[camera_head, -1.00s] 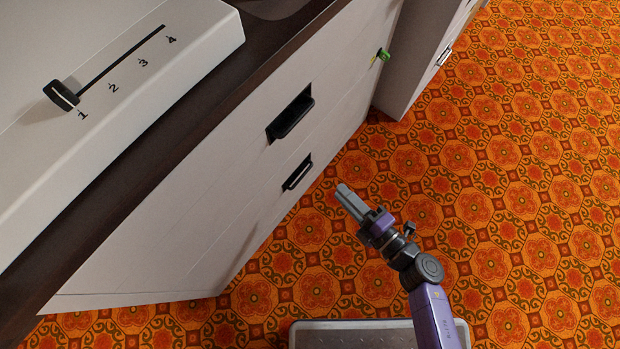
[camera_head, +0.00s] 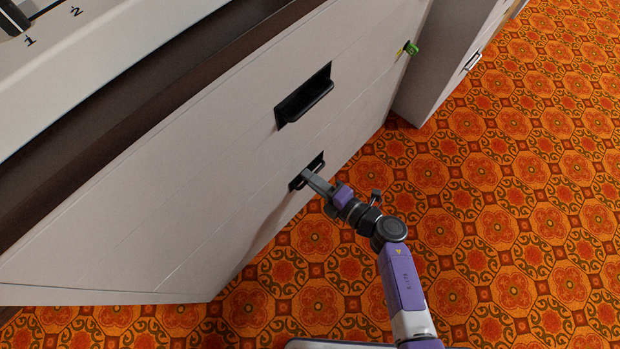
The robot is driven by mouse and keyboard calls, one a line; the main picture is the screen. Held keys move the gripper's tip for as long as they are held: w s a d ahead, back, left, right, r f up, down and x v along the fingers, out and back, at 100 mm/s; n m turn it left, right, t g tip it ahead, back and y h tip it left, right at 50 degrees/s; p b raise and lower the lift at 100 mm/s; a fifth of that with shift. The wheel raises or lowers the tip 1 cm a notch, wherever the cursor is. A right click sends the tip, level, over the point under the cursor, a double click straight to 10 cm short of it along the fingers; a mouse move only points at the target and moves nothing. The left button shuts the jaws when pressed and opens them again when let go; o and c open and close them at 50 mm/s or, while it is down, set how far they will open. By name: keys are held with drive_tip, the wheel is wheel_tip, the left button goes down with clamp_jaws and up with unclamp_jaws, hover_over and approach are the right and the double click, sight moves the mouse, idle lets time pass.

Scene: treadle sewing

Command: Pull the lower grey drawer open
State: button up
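The lower grey drawer (camera_head: 236,232) is in the cabinet front in the head view, and its face looks flush with the front. Its black recessed handle (camera_head: 298,182) is partly covered by my gripper. My gripper (camera_head: 308,175) reaches in from the lower right with its fingertips at this handle. I cannot tell whether the fingers are closed on the handle or only touching or near it.
An upper drawer with a larger black handle (camera_head: 304,97) is above. A green knob (camera_head: 412,47) sticks out further along the front. Another grey cabinet (camera_head: 440,60) stands beyond. The orange patterned floor (camera_head: 480,230) is clear on the right.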

drive_tip(key=shift+w+a, duration=0.2)
clamp_jaws()
idle(1.4)
